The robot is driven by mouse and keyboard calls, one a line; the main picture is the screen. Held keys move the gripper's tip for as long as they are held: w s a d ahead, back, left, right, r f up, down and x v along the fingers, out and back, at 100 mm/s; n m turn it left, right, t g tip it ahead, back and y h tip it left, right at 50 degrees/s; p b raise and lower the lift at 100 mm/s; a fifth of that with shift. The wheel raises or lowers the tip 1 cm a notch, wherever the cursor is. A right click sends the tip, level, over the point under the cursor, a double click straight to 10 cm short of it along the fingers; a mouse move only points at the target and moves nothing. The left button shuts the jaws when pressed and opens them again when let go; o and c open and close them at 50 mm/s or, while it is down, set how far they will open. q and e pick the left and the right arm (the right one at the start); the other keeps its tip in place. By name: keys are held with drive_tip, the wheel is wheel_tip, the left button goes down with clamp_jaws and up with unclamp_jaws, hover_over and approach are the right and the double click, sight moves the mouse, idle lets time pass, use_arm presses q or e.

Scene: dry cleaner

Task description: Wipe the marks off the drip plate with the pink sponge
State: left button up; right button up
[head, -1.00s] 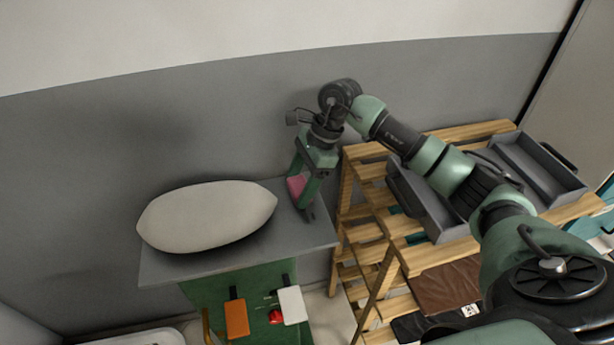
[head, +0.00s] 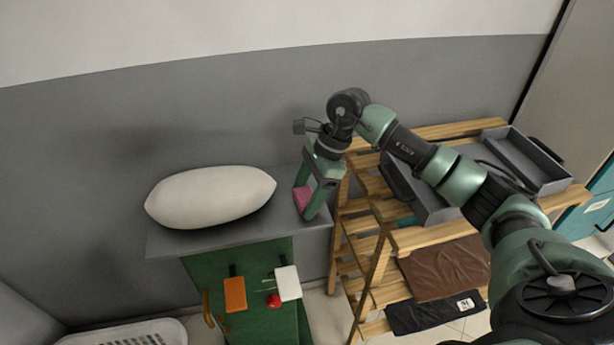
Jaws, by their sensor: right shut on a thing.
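My right gripper (head: 308,202) is shut on the pink sponge (head: 303,198). It holds the sponge low over the right end of a grey shelf top (head: 240,232). I cannot tell whether the sponge touches the surface. No drip plate or marks can be made out in this view. My left gripper is not in view.
A white padded cushion (head: 210,196) lies on the grey top, left of the gripper. A wooden slatted rack (head: 412,238) with grey trays (head: 527,165) stands close on the right. Tags hang on the green front (head: 215,266). A white basket (head: 130,335) is at lower left.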

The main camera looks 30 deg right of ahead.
wheel_tip(320, 180, up, 3)
drive_tip(key=shift+f, duration=0.2)
drive_tip(key=shift+w+d+r+p, duration=0.1)
drive_tip(key=shift+w+r+p, duration=0.2)
drive_tip(key=shift+r+p, duration=0.5)
drive_tip(key=shift+r, duration=0.4)
drive_tip(key=shift+s+r+p, duration=0.15)
drive_tip(key=shift+r+p, duration=0.35)
drive_tip(key=shift+r, duration=0.35)
drive_tip(key=shift+r+p, duration=0.3)
drive_tip(key=shift+r, duration=0.4)
